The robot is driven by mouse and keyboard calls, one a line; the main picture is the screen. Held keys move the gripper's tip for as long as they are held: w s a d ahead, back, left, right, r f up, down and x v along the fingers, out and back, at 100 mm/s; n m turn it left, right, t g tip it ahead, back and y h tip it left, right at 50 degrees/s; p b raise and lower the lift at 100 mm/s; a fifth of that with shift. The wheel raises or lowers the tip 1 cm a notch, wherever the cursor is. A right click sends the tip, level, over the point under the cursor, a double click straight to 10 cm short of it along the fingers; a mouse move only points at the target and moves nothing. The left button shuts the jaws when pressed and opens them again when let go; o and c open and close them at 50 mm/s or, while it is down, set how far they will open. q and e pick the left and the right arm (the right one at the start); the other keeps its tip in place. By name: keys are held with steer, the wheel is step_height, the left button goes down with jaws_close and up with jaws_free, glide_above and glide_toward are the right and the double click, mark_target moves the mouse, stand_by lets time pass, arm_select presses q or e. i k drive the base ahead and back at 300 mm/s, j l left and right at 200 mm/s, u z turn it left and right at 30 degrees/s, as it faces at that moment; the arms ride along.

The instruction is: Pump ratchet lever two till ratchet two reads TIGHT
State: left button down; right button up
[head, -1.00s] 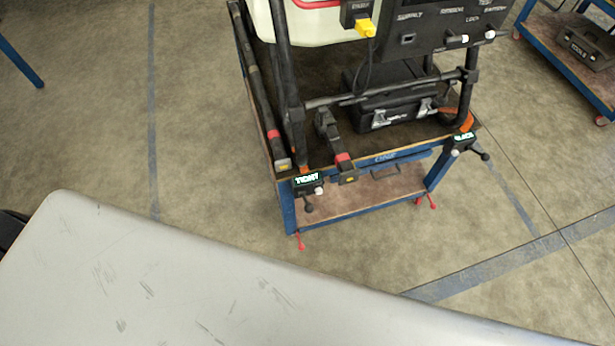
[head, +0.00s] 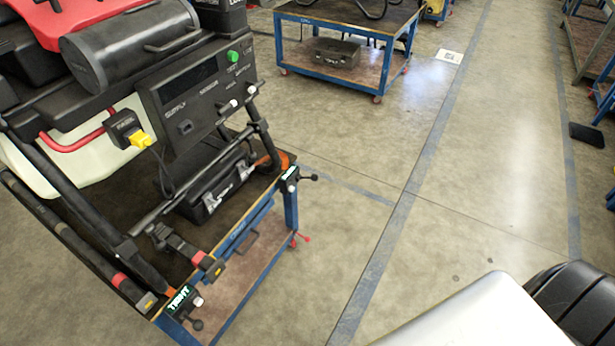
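The near ratchet (head: 182,301) sits at the near corner of the drone's cart (head: 248,238), and its lit display reads TIGHT. A short black lever (head: 196,324) with a ball end hangs from it. The other ratchet (head: 290,176) is at the cart's right corner, with its small display lit but too slanted to read now; it read SLACK a second ago. Its black lever (head: 309,178) sticks out to the right. I cannot tell from labels which ratchet is number two. Neither of my grippers is in view.
The drone (head: 100,100) fills the upper left, with a control panel (head: 190,100) and a yellow plug (head: 140,138). A blue cart (head: 345,60) holding a dark case (head: 337,52) stands at the back. Open floor (head: 470,190) lies right of the drone's cart.

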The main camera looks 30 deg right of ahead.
mark_target(314, 177)
steer(key=i+l+u, duration=0.2)
steer(key=l+u, duration=0.15)
steer(key=l, duration=0.3)
steer(key=i+l+u, duration=0.1)
steer(key=l+u, duration=0.2)
steer(key=l, duration=0.4)
steer(key=l+u, duration=0.35)
steer(key=l, duration=0.35)
steer(key=i, duration=0.05)
